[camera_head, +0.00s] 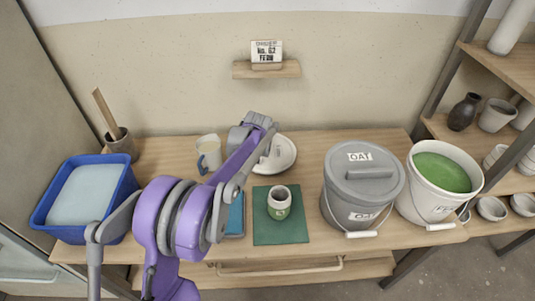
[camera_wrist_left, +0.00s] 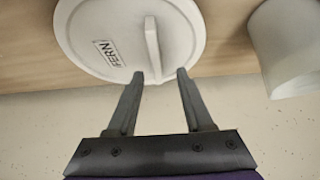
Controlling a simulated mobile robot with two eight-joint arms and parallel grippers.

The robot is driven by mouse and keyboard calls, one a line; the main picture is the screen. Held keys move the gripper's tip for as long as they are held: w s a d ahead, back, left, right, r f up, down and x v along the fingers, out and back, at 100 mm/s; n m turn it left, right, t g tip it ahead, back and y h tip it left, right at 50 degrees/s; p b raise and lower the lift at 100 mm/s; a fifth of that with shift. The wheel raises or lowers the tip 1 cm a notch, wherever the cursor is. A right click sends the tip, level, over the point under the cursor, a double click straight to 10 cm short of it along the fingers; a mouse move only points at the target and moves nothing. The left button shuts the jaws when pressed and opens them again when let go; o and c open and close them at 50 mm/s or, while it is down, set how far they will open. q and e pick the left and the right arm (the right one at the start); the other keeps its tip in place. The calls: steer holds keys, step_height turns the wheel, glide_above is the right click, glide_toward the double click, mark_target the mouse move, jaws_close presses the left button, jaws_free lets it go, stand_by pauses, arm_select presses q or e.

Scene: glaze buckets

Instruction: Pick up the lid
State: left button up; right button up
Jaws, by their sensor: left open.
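The lid (camera_head: 285,152) is a round white disc lying at the back of the table, partly hidden by my left arm. In the left wrist view the lid (camera_wrist_left: 90,35) shows a FERN label and a raised bar handle (camera_wrist_left: 152,38). My left gripper (camera_wrist_left: 160,74) is open and empty, its fingertips spread to either side of the handle's near end, close to the lid's edge. Contact cannot be told. An open white bucket (camera_head: 408,205) of green glaze stands at the table's right end. My right gripper is not in view.
A grey lidded OAT bucket (camera_head: 340,205) stands beside the open bucket. A mug (camera_head: 209,153) stands left of the lid and shows close by in the wrist view (camera_wrist_left: 290,45). A small cup (camera_head: 279,205) stands on a green mat (camera_head: 268,234). A blue tub (camera_head: 127,190) is at left.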

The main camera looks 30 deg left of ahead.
mark_target(268, 151)
arm_select(q)
steer(key=x, duration=0.4)
steer(key=shift+w+d+f+b, duration=0.15)
steer(key=shift+w+d+b, duration=0.05)
steer(key=shift+b, duration=0.15)
jaws_close()
